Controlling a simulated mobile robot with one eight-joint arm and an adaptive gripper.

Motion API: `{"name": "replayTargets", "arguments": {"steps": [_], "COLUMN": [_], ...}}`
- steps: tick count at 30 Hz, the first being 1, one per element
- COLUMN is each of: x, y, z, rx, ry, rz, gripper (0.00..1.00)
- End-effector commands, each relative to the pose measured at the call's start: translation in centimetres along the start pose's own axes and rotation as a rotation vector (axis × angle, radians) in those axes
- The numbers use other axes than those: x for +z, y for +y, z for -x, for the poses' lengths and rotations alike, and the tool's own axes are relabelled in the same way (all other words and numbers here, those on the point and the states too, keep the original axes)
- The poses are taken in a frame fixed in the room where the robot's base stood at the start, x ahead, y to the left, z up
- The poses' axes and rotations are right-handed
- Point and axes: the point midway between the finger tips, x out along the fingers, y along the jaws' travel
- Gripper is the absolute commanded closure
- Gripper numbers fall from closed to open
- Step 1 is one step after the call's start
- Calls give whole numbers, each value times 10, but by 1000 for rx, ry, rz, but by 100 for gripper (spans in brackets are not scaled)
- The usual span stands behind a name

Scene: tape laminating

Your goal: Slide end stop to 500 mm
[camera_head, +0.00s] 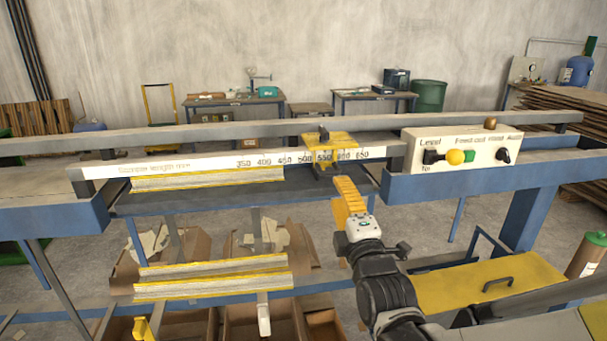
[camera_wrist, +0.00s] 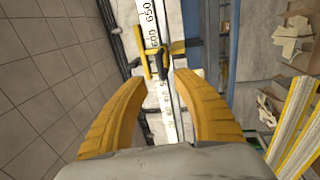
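The end stop (camera_head: 328,148) is a yellow slider with a black handle on the rail, over the 500 to 600 part of the printed length scale (camera_head: 215,164). My gripper (camera_head: 346,184) has yellow fingers and is just in front of and slightly below the end stop in the head view. In the wrist view my gripper (camera_wrist: 160,82) is open, with nothing between its fingers. The end stop (camera_wrist: 153,55) shows just beyond the fingertips, with its black part near the gap. I cannot tell whether they touch. Its exact reading is unclear.
A control panel (camera_head: 460,150) with knobs stands right of the end stop. Yellow-edged strips (camera_head: 208,180) lie on the bench at left. More strips (camera_head: 210,278) and cardboard boxes (camera_head: 235,322) are below. The rail left of the end stop looks clear.

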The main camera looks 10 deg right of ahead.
Motion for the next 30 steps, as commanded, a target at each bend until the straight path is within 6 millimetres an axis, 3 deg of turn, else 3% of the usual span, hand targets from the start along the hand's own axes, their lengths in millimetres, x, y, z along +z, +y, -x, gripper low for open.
{"name": "replayTargets", "arguments": {"steps": [6,12,24,27,30], "x": [0,0,0,0,0], "y": [-2,-2,0,0,-1], "z": [-45,-72,-80,-80,-80], "rx": [-1,-2,-2,-3,-3], "ry": [0,0,0,0,0], "rz": [-2,-2,-3,-3,-3], "gripper": [66,66,67,98,100]}}
